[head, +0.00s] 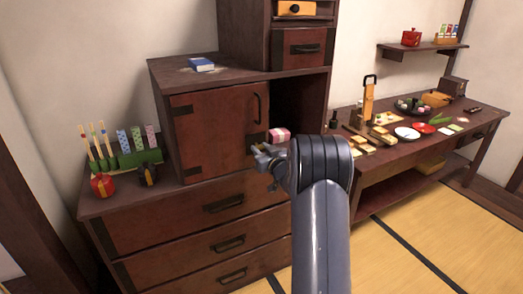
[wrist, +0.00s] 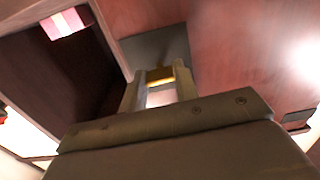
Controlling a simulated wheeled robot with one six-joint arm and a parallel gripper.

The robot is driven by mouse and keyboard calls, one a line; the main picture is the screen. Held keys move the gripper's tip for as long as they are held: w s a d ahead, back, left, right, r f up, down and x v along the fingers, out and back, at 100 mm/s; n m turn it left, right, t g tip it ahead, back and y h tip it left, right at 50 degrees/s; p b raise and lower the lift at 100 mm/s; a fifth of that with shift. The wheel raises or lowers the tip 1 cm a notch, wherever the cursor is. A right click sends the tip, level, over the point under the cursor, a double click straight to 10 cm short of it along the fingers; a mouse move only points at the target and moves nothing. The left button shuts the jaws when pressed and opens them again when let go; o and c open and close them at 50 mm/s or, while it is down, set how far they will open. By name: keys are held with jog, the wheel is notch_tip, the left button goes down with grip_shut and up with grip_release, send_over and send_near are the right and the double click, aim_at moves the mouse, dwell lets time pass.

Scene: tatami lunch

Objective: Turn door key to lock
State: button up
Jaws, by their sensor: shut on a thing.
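The red-brown cabinet door (head: 212,130) looks closed, with a dark vertical handle (head: 258,108) near its right edge. The door also fills the right of the wrist view (wrist: 245,50). My gripper (head: 258,152) is at the door's lower right corner. In the wrist view my gripper (wrist: 159,84) is shut on a small brass-coloured piece, the key (wrist: 160,74), in front of a dark plate (wrist: 158,45) on the door. Most of the key is hidden between the fingers, and I cannot tell its turn angle. In the head view the key cannot be made out.
An open compartment right of the door holds a pink-and-white box (head: 279,135), close to my gripper. A blue book (head: 201,65) lies on top of the cabinet. A green holder (head: 140,160) stands at left. A low table (head: 375,165) with dishes is at right.

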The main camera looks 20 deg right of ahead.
jog(key=shift+f+n+b, duration=0.1)
jog(key=shift+n+b, duration=0.2)
jog(key=shift+b, duration=0.2)
jog(key=n+b, duration=0.2)
jog(key=b, duration=0.1)
jog(key=shift+f+n, duration=0.1)
jog(key=shift+n, duration=0.3)
jog(key=n+b, duration=0.4)
jog(key=shift+n+b, duration=3.65)
jog(key=shift+n, duration=1.45)
jog(key=o, duration=1)
jog(key=shift+r, duration=0.2)
